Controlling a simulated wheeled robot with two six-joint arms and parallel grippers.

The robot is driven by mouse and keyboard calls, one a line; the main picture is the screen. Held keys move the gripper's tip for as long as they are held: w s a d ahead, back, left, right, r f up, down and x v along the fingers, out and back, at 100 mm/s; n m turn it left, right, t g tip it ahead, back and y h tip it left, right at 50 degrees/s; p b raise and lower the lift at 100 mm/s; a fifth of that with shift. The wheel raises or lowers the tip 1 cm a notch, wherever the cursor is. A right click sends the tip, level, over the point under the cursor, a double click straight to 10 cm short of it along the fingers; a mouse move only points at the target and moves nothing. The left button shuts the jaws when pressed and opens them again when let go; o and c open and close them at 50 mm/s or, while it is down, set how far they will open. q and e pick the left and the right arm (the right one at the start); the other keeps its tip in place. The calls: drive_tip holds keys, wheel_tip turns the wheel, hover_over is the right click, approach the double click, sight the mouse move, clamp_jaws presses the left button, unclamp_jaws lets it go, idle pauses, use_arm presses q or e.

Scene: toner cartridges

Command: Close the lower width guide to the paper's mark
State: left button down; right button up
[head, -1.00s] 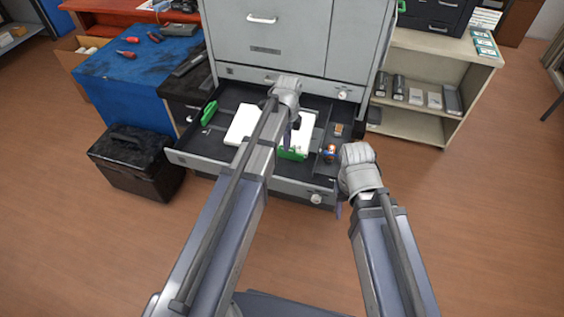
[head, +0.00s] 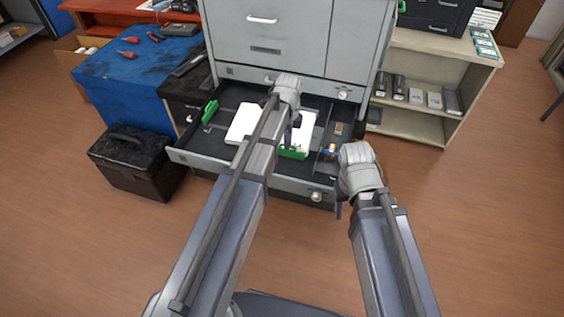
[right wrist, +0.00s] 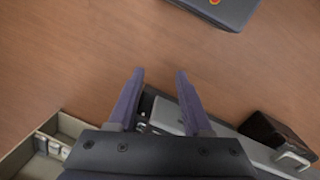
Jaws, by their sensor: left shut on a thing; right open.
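The open paper drawer (head: 186,157) holds a white paper stack (head: 243,122), partly hidden by my left arm. The green lower width guide (head: 295,153) stands at the near edge of the paper, to the right of my left arm. My left gripper (head: 288,142) reaches down into the drawer and is shut on this guide; the contact is small and partly hidden. Another green guide (head: 210,111) stands left of the paper. The paper's mark cannot be made out. My right gripper (head: 339,208) is open and empty near the drawer's right front; its fingers also show in the right wrist view (right wrist: 160,74).
A small red and blue item (head: 330,152) lies in the drawer's right compartment. A black case (head: 135,165) stands on the floor at left. A blue-covered table (head: 120,75) and a shelf with cartridges (head: 415,122) flank the machine. The floor in front is clear.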

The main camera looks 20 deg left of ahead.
use_arm(q)
drive_tip(key=shift+w, duration=0.8)
idle(0.5)
drive_tip(key=c, duration=1.1)
unclamp_jaws()
wheel_tip(320, 180, up, 7)
drive_tip(key=p, duration=0.7)
drive_tip(key=shift+s, duration=0.1)
